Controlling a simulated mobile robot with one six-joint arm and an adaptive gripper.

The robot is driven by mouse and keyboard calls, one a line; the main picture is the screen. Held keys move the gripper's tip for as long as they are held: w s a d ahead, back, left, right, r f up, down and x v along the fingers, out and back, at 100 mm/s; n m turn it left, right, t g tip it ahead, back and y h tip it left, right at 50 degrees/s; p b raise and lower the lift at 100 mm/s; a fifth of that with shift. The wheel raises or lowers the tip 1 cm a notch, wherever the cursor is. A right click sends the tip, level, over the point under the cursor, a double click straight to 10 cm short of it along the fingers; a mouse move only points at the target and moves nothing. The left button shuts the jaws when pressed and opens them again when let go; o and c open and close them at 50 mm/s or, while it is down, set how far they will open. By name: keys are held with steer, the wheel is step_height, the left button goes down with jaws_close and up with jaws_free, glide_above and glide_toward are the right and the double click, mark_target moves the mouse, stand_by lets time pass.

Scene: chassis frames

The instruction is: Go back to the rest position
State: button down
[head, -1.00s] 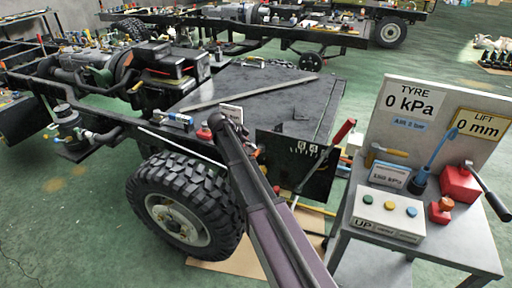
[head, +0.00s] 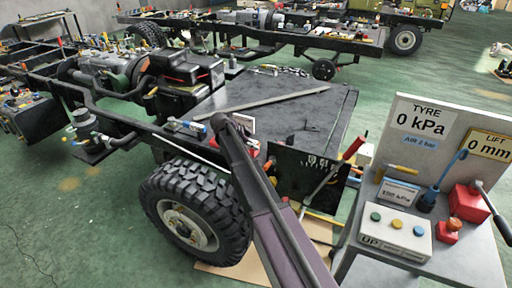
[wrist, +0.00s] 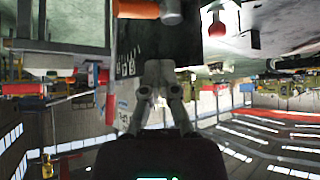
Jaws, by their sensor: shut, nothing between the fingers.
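My gripper (wrist: 160,75) shows in the wrist view, its two grey fingers together and nothing between them. The wrist picture looks upside down, with the roof at the bottom. In the head view my dark arm rises from the bottom edge in front of the chassis, and the gripper cannot be made out there. The chassis frame (head: 120,125) with its knobbly wheel (head: 195,212) stands left of the arm. A dark flat deck (head: 275,105) lies behind it.
A grey stand (head: 455,255) at the right carries a button box (head: 392,236), a red block (head: 468,203) and a sign panel reading 0 kPa and 0 mm. A second chassis (head: 270,35) stands at the back. Green floor (head: 60,215) is open at the left.

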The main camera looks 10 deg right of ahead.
steer(key=s+d+n+y+p, duration=0.1)
steer(key=s+n+y+p, duration=0.3)
steer(key=s+n, duration=1.3)
steer(key=s+y, duration=0.4)
steer(key=s, duration=0.8)
steer(key=shift+s+f+n+y, duration=0.2)
steer(key=shift+f+n+y, duration=0.1)
steer(key=shift+f, duration=0.05)
steer(key=shift+d, duration=0.1)
